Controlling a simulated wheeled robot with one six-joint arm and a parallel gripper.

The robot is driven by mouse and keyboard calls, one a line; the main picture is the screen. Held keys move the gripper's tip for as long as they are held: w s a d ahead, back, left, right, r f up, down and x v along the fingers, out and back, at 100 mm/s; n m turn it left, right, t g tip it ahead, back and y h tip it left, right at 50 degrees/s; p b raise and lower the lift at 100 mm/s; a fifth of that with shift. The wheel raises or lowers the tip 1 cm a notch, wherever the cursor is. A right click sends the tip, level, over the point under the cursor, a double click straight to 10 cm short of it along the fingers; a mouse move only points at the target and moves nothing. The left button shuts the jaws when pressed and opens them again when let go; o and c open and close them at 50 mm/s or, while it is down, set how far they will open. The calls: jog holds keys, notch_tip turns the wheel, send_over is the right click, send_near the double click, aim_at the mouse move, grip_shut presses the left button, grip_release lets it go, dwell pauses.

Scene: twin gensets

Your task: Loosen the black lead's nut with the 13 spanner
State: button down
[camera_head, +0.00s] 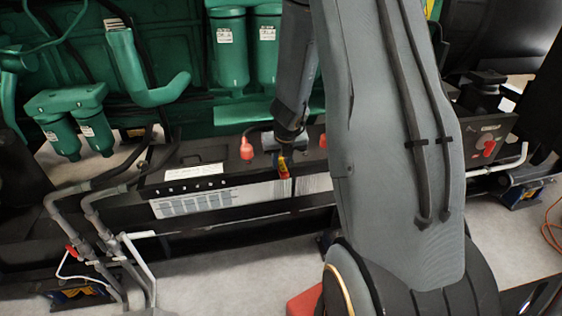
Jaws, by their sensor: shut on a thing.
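My gripper (287,150) points down over the black battery box (200,167) at the foot of the green engine. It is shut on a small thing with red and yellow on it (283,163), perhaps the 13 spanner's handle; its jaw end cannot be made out. A thin dark piece shows just below, in front of the pale label. A red terminal cover (247,148) stands on the box just left of my gripper. The black lead's nut cannot be picked out; my gripper and arm cover part of that area.
Green filters (230,50) and a green pipe (150,85) stand behind the box. Grey pipes (95,215) rise at the left. A red switch (489,149) sits on a dark panel at the right. My arm hides the middle right.

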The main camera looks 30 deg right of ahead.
jog(key=shift+f+b, duration=0.75)
jog(key=shift+b, duration=0.25)
dwell(0.4)
jog(key=c, duration=2.3)
grip_release()
grip_shut()
jog(key=shift+d+f+n+b, duration=0.1)
jog(key=shift+d+n+b, duration=0.3)
jog(key=shift+b, duration=0.3)
jog(key=shift+s+d+n+y+b, duration=0.2)
jog(key=shift+d+n+y+b, duration=0.1)
jog(key=shift+d+n+b, duration=0.3)
jog(key=shift+d, duration=0.15)
jog(key=shift+d+n+y+b, duration=0.3)
jog(key=shift+d+n+b, duration=0.45)
jog(key=shift+d, duration=0.35)
